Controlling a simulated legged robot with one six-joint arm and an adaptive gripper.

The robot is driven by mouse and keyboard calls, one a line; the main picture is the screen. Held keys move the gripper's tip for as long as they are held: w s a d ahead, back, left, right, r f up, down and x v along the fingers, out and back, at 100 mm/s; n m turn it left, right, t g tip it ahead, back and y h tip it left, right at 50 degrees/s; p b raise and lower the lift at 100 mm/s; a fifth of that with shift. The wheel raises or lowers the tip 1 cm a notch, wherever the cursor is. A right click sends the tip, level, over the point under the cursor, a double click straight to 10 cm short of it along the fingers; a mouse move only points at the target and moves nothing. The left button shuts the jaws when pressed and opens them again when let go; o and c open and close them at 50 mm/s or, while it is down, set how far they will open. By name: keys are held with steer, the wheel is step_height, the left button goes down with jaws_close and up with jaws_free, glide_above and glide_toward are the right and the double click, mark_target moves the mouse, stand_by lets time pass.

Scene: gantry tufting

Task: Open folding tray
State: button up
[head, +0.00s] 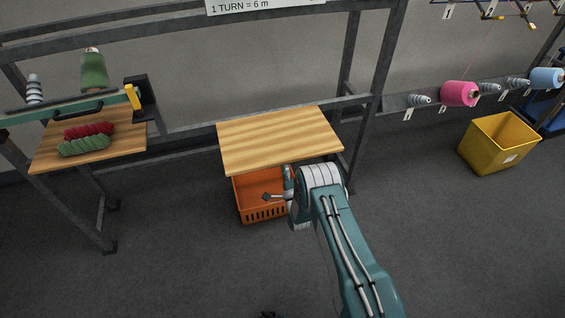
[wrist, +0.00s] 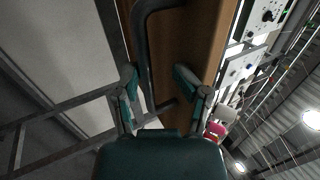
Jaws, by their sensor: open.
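The folding tray is a light wooden striped panel (head: 275,135) at the middle of the grey frame in the head view. I cannot tell its exact tilt. In the wrist view a brown wooden panel (wrist: 200,30), apparently the tray, fills the upper middle. A dark bar handle (wrist: 143,45) is on it. My gripper (head: 277,188) is below the panel's front edge in the head view, over the orange crate. In the wrist view my gripper (wrist: 156,76) is open, with the handle running between its fingertips. Contact between fingers and handle cannot be told.
An orange crate (head: 260,212) stands on the floor below the panel. At left, a wooden shelf (head: 45,155) holds red and green yarn. A yellow bin (head: 497,155) stands at right below a rail with a pink cone (head: 459,94). Grey frame posts (head: 387,60) flank the panel.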

steer(key=v, duration=0.6)
steer(key=shift+f, duration=0.15)
steer(key=shift+a, duration=0.1)
